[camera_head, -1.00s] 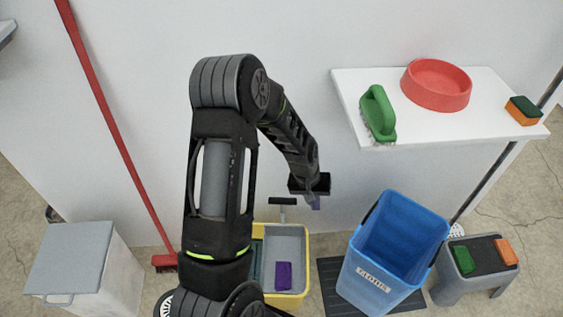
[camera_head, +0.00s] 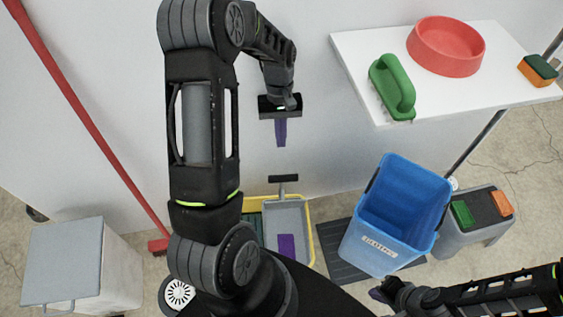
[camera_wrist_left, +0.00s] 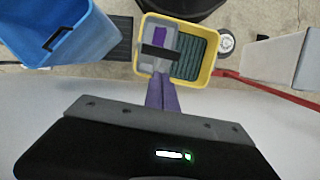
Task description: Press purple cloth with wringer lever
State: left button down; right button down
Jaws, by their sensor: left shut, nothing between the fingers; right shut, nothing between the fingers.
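The purple cloth (camera_head: 287,246) lies in the grey wringer (camera_head: 270,215) of the yellow bucket (camera_head: 311,240). It also shows in the left wrist view (camera_wrist_left: 158,34). The wringer lever (camera_head: 284,178) has a black crossbar and stands at the bucket's wall side. In the left wrist view the lever's crossbar (camera_wrist_left: 160,52) lies just beyond my fingertips. My left gripper (camera_head: 281,140), with purple fingers, is shut and empty, pointing down above the lever and apart from it. My right gripper (camera_head: 380,294) is shut and empty at the lower right, partly seen.
A blue bin (camera_head: 398,215) stands on a dark mat right of the bucket. A grey stool (camera_head: 480,232) holds sponges. A white shelf (camera_head: 350,60) carries a green brush and red bowl. A red pole (camera_head: 90,125) leans at left, near a grey-lidded box (camera_head: 68,255).

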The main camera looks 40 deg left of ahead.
pick_arm(q)
jog(key=x, duration=1)
pick_arm(e)
jog(key=shift+r, duration=0.15)
pick_arm(q)
jog(key=shift+f, duration=0.1)
pick_arm(e)
jog(key=shift+s+d, duration=0.1)
